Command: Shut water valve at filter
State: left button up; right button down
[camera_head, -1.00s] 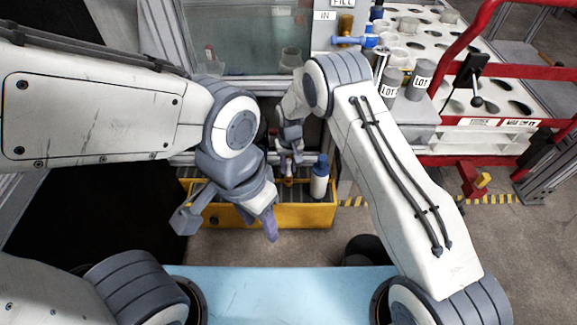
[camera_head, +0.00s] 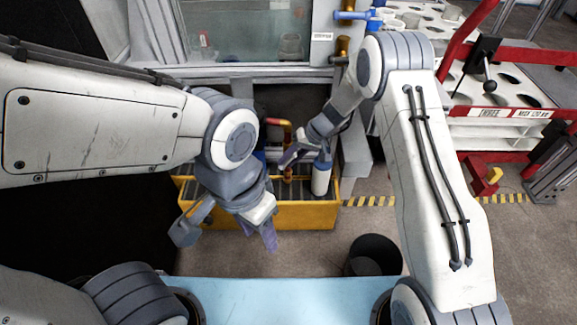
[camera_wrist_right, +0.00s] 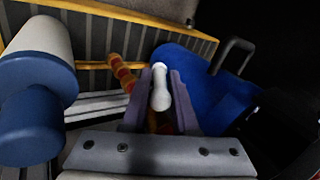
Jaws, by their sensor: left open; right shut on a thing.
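In the head view a copper pipe with a red part (camera_head: 286,128) stands in the open cabinet beside a white filter bottle with a blue top (camera_head: 320,178). My right gripper (camera_head: 287,156) is reaching in from the right, close to the pipe and the bottle. In the right wrist view its fingers (camera_wrist_right: 160,88) are shut around a small pale knob-like handle (camera_wrist_right: 161,92). The red-banded copper pipe (camera_wrist_right: 125,75) runs just behind it. The filter (camera_wrist_right: 38,90) shows large at the left. My left gripper (camera_head: 261,238) hangs open and empty in front of the yellow tray.
The yellow tray (camera_head: 305,216) spans the cabinet's floor. A blue object (camera_wrist_right: 195,85) lies close right of the right fingers. A black bin (camera_head: 374,256) stands on the floor. A red-framed cart (camera_head: 515,151) is at the right. Brass and blue fittings (camera_head: 352,15) sit above.

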jog(key=shift+f, duration=0.1)
dwell(0.4)
jog(key=c, duration=0.8)
grip_release()
